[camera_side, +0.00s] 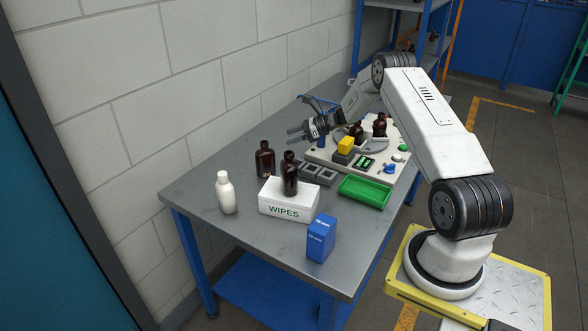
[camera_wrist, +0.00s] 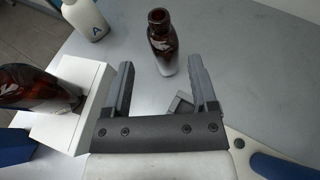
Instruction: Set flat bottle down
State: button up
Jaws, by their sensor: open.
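My gripper (camera_side: 295,134) is open and empty, above the table on the far side. In the wrist view its two fingers (camera_wrist: 161,63) are spread apart. An amber bottle (camera_side: 265,160) stands upright on the table; it also shows beyond the fingertips in the wrist view (camera_wrist: 162,45), apart from them. A second amber bottle (camera_side: 290,178) stands on the white WIPES box (camera_side: 287,203); in the wrist view this bottle (camera_wrist: 35,88) is left of the fingers. Further amber bottles (camera_side: 380,126) are on the pale station at the back. I cannot tell which bottle is the flat one.
A white bottle (camera_side: 226,194) stands at the front left and a blue box (camera_side: 321,238) near the front edge.

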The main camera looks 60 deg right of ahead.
jog(key=w+a+r+m+t+h, duration=0.1)
jog(key=w+a+r+m+h, duration=0.6)
jog(key=m, duration=0.5)
jog(key=s+a+r+m+g, duration=0.1)
jog(key=s+a+r+m, duration=0.25)
jog(key=a+m, duration=0.6)
jog(key=s+a+f+m+g, duration=0.1)
jog(key=s+a+m+g, duration=0.2)
jog(key=s+a+m, duration=0.2)
jog(key=s+a+f+m+g, duration=0.1)
jog(key=s+a+m+g, duration=0.2)
jog(key=s+a+m, duration=0.3)
jog(key=s+a+f+m+g, duration=0.1)
jog(key=s+a+m+g, duration=0.2)
jog(key=s+m, duration=0.7)
jog(key=s+a, duration=0.2)
jog(key=s, duration=0.3)
jog(key=shift+s+a, duration=0.25)
